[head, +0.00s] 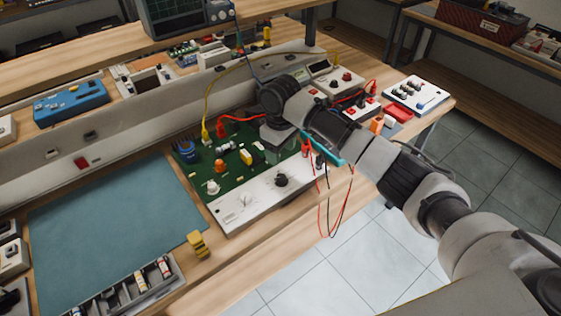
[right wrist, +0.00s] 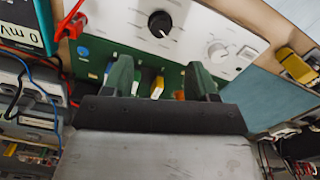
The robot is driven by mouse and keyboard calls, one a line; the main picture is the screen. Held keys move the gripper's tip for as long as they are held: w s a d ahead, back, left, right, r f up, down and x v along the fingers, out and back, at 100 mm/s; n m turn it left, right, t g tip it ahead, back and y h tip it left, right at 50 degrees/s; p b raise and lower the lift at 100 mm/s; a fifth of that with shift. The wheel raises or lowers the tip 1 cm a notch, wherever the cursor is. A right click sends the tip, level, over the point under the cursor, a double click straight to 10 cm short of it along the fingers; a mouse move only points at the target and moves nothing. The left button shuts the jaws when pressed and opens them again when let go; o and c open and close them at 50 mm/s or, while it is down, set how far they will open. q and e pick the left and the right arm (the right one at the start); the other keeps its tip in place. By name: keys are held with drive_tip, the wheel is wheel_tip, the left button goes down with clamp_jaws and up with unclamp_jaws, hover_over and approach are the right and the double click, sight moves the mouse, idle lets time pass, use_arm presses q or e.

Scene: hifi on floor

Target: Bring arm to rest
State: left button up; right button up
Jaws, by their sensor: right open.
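My right arm reaches in from the right in the head view, over the workbench (head: 225,262). Its gripper (head: 277,140) hangs above the green circuit board (head: 196,172) with the white dial panel (head: 270,196). In the right wrist view the two dark green fingers of the gripper (right wrist: 161,80) stand apart with nothing held between them. Board parts and the white panel with a black knob (right wrist: 160,23) show beyond the fingertips. I cannot tell whether the fingers touch the board. My left gripper is not in view.
Red and black leads (head: 327,205) hang off the bench's front edge near my arm. A teal multimeter (right wrist: 22,22) lies close by. A teal mat (head: 105,225), a yellow-black block (head: 198,245) and a parts tray (head: 130,290) are at left. The mat is clear.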

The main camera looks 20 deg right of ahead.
drive_tip(key=shift+r, duration=0.45)
